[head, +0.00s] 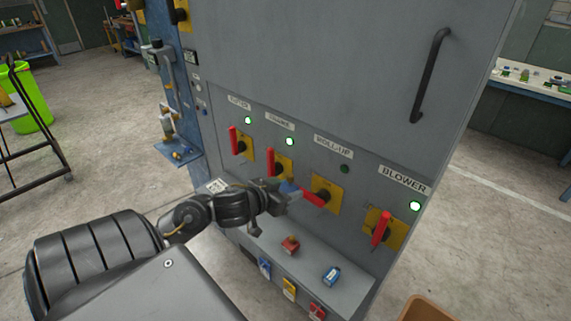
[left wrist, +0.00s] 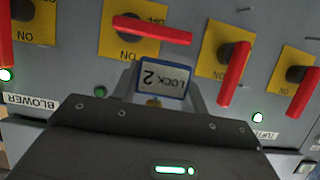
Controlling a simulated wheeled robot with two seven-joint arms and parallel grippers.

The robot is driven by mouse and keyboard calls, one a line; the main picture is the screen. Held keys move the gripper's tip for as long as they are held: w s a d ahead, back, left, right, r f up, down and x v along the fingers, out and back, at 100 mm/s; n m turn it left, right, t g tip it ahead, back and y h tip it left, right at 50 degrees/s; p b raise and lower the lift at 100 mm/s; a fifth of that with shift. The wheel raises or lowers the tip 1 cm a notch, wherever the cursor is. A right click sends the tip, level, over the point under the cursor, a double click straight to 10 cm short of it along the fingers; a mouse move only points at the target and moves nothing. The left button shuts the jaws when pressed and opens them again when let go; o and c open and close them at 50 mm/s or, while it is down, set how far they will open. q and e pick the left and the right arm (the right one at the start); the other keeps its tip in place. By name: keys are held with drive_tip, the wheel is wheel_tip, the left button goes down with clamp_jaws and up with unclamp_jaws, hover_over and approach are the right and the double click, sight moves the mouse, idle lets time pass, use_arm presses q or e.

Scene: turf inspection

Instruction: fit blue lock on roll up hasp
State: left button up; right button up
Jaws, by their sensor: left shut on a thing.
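My left gripper (head: 287,197) is in front of the grey panel, just left of the roll-up switch. It is shut on a blue-edged lock (head: 288,187), mostly hidden by the fingers in the head view. In the left wrist view the lock (left wrist: 163,80) shows a pale face reading "LOCK 2" upside down, between the fingers. The roll-up switch has a yellow plate (head: 328,194) and a red handle (head: 313,197) turned sideways; the handle also shows in the left wrist view (left wrist: 155,29). I cannot tell whether the lock touches the hasp. My right gripper is not in view.
The blower handle (head: 381,229) and two handles to the left, (head: 235,140) being the farthest, stand upright beside lit green lamps. The roll-up lamp (head: 345,168) is dark.

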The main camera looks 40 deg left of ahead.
sight(313, 171)
use_arm(q)
drive_tip(key=shift+w+p, duration=0.4)
drive_tip(key=shift+w, duration=2.05)
drive_tip(key=shift+p, duration=0.35)
drive_tip(key=shift+w+p, duration=0.35)
drive_tip(key=shift+w, duration=1.3)
drive_tip(key=shift+s, duration=0.2)
drive_tip(key=shift+s+p, duration=0.35)
drive_tip(key=shift+s, duration=0.85)
drive_tip(key=shift+w+p, duration=0.4)
drive_tip(key=shift+w, duration=1)
drive_tip(key=shift+p, duration=0.3)
drive_tip(key=shift+w+a+r, duration=0.1)
drive_tip(key=shift+w+r, duration=0.05)
drive_tip(key=shift+r, duration=0.2)
